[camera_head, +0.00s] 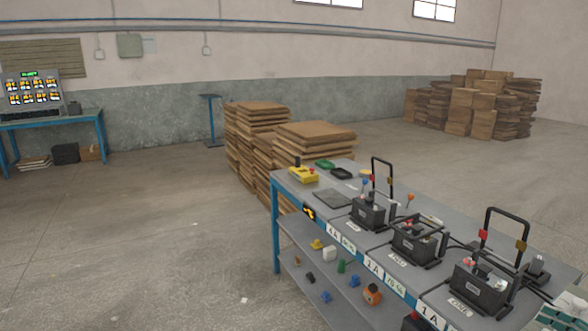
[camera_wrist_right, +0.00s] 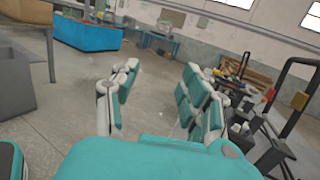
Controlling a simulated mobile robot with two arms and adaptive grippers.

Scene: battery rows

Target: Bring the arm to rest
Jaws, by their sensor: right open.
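My right gripper (camera_wrist_right: 155,95) shows in the right wrist view with its white and teal fingers spread apart and nothing between them. It is in the air, with the battery rack to its right. In the head view a teal and white part of my right arm (camera_head: 562,314) shows at the bottom right corner, beside the rack's near end. My left gripper is in neither view.
A blue-framed grey rack (camera_head: 330,198) holds several black batteries, such as the nearest one (camera_head: 480,290), with upright black handles (camera_head: 507,212). Small parts lie on its lower shelf. Stacked cardboard (camera_head: 315,130) stands behind it. The floor (camera_head: 130,230) at left is clear.

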